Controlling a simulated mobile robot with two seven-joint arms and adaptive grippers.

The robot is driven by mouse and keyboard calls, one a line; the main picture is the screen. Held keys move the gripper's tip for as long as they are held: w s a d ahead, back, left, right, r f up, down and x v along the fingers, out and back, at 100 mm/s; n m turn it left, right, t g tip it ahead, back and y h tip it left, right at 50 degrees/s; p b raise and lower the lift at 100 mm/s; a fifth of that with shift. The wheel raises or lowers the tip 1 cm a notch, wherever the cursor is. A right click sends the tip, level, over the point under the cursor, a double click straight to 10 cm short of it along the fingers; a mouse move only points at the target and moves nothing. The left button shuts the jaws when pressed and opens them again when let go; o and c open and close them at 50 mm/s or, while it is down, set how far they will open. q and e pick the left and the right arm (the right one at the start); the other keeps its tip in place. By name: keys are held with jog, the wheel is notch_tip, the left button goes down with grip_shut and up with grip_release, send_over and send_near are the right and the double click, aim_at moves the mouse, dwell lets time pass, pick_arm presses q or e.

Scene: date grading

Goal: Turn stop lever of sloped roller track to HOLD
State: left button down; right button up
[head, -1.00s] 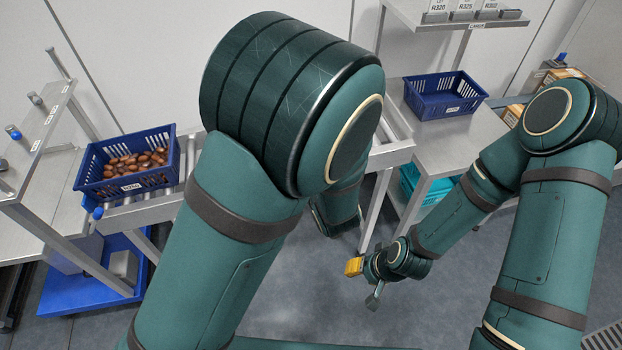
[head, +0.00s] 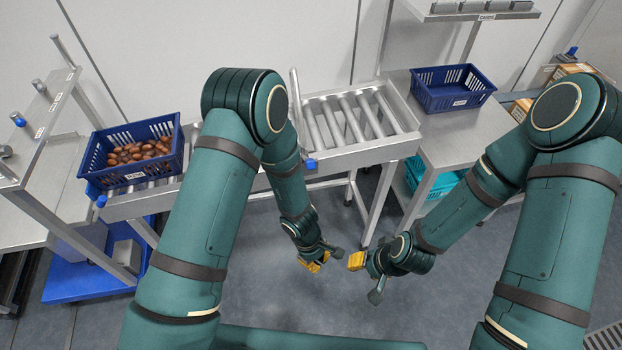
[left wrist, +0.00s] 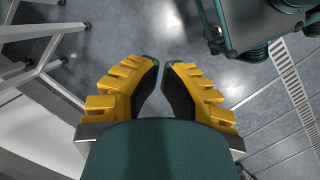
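The sloped roller track (head: 325,162) runs along the wall in the head view, with bare rollers on its right part. A blue knob (head: 311,164) sits on its front rail, and another blue knob (head: 101,201) is at its left end. I cannot tell which is the stop lever's, or read a HOLD mark. My left gripper (head: 316,263) hangs in front of and below the track, apart from it. In the left wrist view its yellow fingers (left wrist: 161,75) have a narrow empty gap between them. My right gripper (head: 354,262) is close by on the right; its finger gap is unclear.
A blue crate of dates (head: 131,177) stands on the track's left part. An empty blue crate (head: 450,102) stands on the right table (head: 465,133), with a teal crate (head: 412,175) below. My left arm hides the track's middle. Floor in front is clear.

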pick_arm(q)
jog(key=s+d+n+h, duration=0.1)
jog(key=d+n+h, duration=0.5)
jog(key=n+h, duration=0.5)
jog(key=w+a+r+n+t+h+b, duration=0.1)
jog(key=w+a+r+n+t, duration=0.3)
jog(key=a+n+t, duration=0.5)
jog(key=w+a+r+n+t+h+b, duration=0.1)
jog(key=w+a+n+t, duration=0.45)
jog(key=t, duration=0.55)
jog(key=a+r+p+x, duration=0.1)
jog(key=a+r+x, duration=0.1)
jog(key=x, duration=1.1)
jog(key=shift+n+p, duration=0.35)
jog(key=shift+p, duration=0.05)
jog(key=shift+r, duration=0.15)
